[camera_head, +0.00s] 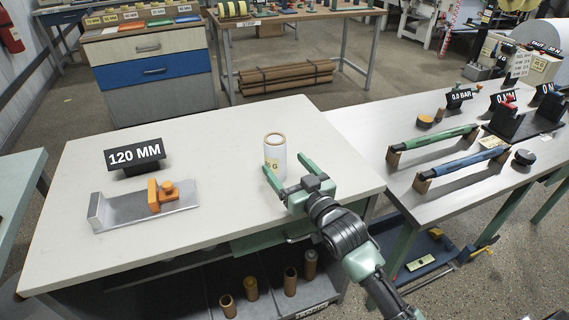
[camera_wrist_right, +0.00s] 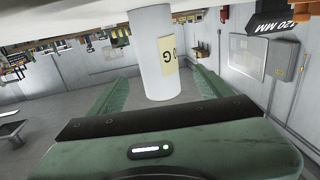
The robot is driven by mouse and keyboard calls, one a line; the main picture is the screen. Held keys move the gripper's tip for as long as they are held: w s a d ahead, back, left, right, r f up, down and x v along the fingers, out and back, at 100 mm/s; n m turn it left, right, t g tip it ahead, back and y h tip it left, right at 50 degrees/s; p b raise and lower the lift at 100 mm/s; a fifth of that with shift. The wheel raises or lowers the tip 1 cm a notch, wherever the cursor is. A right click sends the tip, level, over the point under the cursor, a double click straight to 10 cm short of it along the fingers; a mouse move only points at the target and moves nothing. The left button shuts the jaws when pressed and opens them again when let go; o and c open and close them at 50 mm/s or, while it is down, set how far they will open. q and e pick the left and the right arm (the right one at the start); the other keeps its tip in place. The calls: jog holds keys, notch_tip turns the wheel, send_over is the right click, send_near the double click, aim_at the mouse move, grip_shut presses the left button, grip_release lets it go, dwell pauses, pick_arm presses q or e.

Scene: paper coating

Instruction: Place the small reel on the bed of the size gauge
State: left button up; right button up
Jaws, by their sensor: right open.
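The small reel (camera_head: 275,154) is a white roll with a brown core and a yellowish label. It stands upright on the light table. The size gauge (camera_head: 145,209) lies to its left, a grey metal bed with an upright end plate and an orange slider (camera_head: 160,195). Nothing lies on the bed left of the slider. My right gripper (camera_head: 285,172) is open with its green fingers close to the reel. In the right wrist view the reel (camera_wrist_right: 155,60) stands between the two open fingers (camera_wrist_right: 158,95); contact cannot be told. My left gripper is not in view.
A black display reading 120 MM (camera_head: 135,156) stands behind the gauge. The tabletop (camera_head: 225,190) between gauge and reel is clear. A right-hand table (camera_head: 455,187) holds green and blue bars. Several brown cores (camera_head: 290,281) stand on the shelf below.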

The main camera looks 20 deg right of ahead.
aim_at(280, 159)
jog(key=w, duration=0.4)
jog(key=shift+a, duration=0.35)
jog(key=shift+w+a+f+p, duration=0.15)
jog(key=shift+w+p, duration=0.25)
jog(key=shift+w, duration=1.1)
jog(key=c, duration=1.5)
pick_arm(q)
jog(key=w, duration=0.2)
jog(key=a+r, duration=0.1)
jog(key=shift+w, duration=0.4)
pick_arm(e)
jog(key=shift+c, duration=0.6)
